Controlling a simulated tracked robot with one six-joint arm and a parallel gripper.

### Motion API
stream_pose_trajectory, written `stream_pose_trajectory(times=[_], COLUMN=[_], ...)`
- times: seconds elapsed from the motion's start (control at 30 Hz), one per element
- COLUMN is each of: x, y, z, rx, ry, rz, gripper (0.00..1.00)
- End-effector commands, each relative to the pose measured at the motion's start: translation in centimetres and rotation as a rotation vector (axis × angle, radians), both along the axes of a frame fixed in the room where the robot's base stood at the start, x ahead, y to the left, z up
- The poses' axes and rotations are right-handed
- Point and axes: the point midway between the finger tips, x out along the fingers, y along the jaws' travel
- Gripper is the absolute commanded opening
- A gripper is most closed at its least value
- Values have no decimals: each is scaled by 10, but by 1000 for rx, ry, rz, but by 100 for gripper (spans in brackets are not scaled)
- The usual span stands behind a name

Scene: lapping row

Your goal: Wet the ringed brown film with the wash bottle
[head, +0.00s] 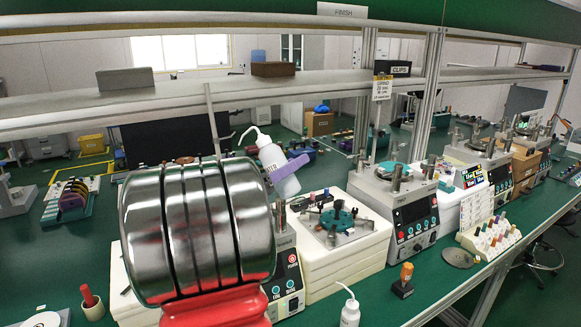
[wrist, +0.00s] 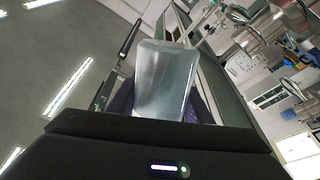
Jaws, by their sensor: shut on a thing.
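A white wash bottle (head: 271,157) with a bent spout is up in the air, tilted, its spout toward the upper left. My gripper (head: 289,168) is shut on its body with purple fingers. In the wrist view the translucent bottle (wrist: 165,75) stands between the purple fingers, which are mostly hidden behind it and the dark gripper housing. I cannot make out a ringed brown film in either view. The large shiny metal and red part at the front left of the head view hides part of the bench.
A second wash bottle (head: 350,312) stands at the bench front, near an orange-handled tool (head: 403,280). A shelf (head: 200,97) crosses above. Green bench shows at the front right.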

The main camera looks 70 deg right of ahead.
Motion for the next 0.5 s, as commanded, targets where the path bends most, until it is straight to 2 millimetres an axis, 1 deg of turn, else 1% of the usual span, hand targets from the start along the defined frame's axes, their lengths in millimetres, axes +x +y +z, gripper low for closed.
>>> stream_pose_trajectory(times=[0.3,0.37,0.5], x=[0,1,1], y=[0,0,0], z=[1,1,2], rx=[-7,-14,-45], ry=[-23,-61,-196], rz=[1,2,1], gripper=[15,15,15])
